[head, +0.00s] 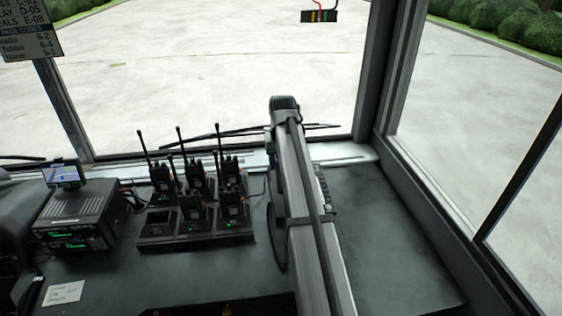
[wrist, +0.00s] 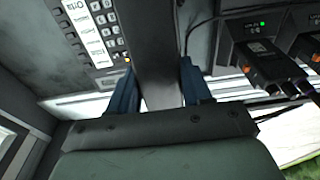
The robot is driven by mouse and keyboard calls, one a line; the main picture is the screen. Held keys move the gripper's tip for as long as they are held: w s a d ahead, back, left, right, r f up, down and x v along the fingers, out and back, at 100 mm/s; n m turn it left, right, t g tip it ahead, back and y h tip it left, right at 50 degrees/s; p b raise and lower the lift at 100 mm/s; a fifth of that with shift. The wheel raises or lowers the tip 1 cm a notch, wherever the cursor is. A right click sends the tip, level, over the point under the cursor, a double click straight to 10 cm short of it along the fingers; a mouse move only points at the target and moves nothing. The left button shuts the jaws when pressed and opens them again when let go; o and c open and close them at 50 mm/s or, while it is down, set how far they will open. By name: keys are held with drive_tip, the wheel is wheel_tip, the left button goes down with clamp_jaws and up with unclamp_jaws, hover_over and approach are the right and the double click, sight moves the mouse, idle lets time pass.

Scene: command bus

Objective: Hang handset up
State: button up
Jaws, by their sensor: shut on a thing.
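The handset (wrist: 152,35) is a long dark bar between my gripper's two blue fingers in the wrist view. My gripper (wrist: 156,68) is shut on it, one finger on each side. Beside the handset on the left is the phone base (wrist: 95,35), with a keypad, white labels and a small lit light. In the head view a dark curved edge of the handset (head: 277,240) shows left of my arm; the arm hides the rest, the fingers and most of the base (head: 325,187). I cannot tell whether the handset touches its cradle.
A charger rack (head: 205,240) with several upright radios (head: 230,180) stands close left of my arm. A radio console (head: 80,218) with a small screen is farther left, near a paper note (head: 63,293). The dash (head: 395,235) right of my arm is clear up to the window frame.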

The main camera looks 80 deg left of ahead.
drive_tip(key=shift+f, duration=4.15)
drive_tip(key=shift+f, duration=0.1)
drive_tip(key=o, duration=1.3)
drive_tip(key=r, duration=0.4)
drive_tip(key=d+r, duration=0.1)
drive_tip(key=r, duration=0.4)
drive_tip(key=d+r, duration=0.1)
drive_tip(key=r, duration=0.3)
drive_tip(key=shift+r, duration=0.35)
